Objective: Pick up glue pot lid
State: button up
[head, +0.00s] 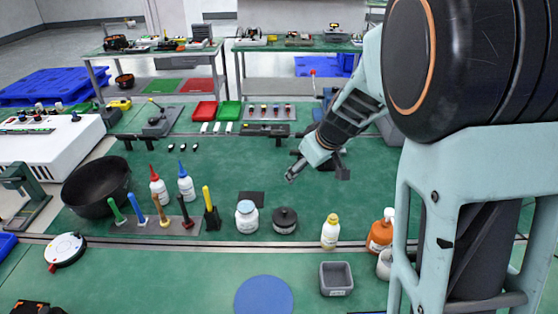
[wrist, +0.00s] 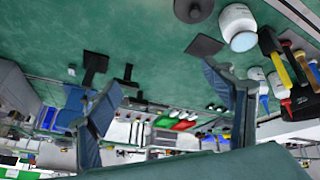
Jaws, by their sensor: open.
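A dark round pot (head: 285,222) with a knobbed dark lid (head: 285,213) stands on the green bench in the head view; I cannot tell for sure that this is the glue pot lid. The dark round shape also shows at the top edge of the wrist view (wrist: 193,9), partly cut off. A white jar (head: 246,218) stands just left of it, and also shows in the wrist view (wrist: 238,27). My gripper (head: 293,174) is behind and above the dark pot, apart from it. In the wrist view my gripper (wrist: 162,80) is open, with nothing between its fingers.
A dark flat square (head: 251,198) lies behind the white jar. A tool rack (head: 152,224), red- and blue-tipped bottles (head: 186,185) and a black bowl (head: 97,187) stand to the left. A yellow-capped bottle (head: 330,232) and an orange bottle (head: 379,235) stand right. Green bench around my gripper is fairly clear.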

jog(key=s+a+f+n+g+y, duration=0.1)
jog(key=s+a+f+g, duration=0.25)
jog(key=f, duration=0.25)
send_over(287, 212)
jog(key=s+d, duration=0.1)
jog(key=s, duration=0.1)
jog(key=shift+t, duration=0.25)
jog(key=f, duration=0.4)
jog(key=shift+w+d+f, duration=0.2)
jog(key=shift+w+f, duration=0.05)
jog(key=shift+f, duration=0.05)
jog(key=shift+x, duration=3.05)
jog(key=shift+d, duration=0.15)
jog(key=shift+s, duration=0.1)
jog(key=c, duration=1.1)
